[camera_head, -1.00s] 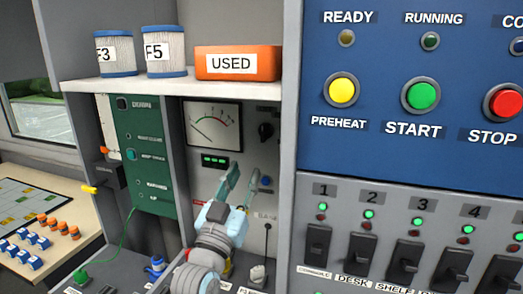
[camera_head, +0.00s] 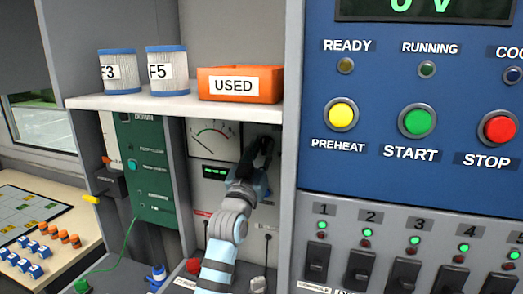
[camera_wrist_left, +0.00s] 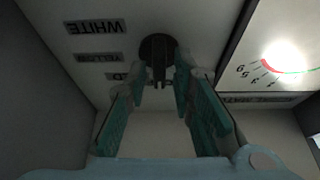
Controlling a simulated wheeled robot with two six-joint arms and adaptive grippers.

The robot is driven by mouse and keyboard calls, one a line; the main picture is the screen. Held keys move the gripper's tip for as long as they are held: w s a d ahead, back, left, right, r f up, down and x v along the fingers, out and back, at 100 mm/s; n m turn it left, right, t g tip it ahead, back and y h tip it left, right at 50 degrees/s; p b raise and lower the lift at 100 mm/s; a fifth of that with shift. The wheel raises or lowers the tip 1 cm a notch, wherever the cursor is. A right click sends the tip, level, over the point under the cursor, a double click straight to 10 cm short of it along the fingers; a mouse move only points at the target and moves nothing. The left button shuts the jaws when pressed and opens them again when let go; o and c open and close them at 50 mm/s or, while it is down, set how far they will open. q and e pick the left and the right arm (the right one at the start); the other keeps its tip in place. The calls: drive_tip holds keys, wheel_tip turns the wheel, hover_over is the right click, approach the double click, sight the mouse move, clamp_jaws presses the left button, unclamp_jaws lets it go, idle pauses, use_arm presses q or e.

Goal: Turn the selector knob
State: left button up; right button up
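The selector knob (camera_wrist_left: 157,50) is a round black dial with a raised bar on the grey panel, right of the meter in the head view. In the left wrist view its bar lies between the fingertips of my left gripper (camera_wrist_left: 162,80). The fingers stand apart, with a visible gap on each side of the bar. In the head view my left gripper (camera_head: 258,155) reaches up to the panel and largely covers the knob. Upside-down labels, WHITE (camera_wrist_left: 95,27) among them, sit beside the knob in the wrist view. My right gripper is not in view.
The meter (camera_head: 214,138) is left of the gripper. A shelf (camera_head: 180,103) above carries two filter canisters and an orange USED bin (camera_head: 240,85). A grey partition and a blue button panel (camera_head: 430,170) stand at the right, with black switches below.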

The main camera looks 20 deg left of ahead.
use_arm(q)
clamp_jaws()
drive_tip(key=shift+f, duration=0.1)
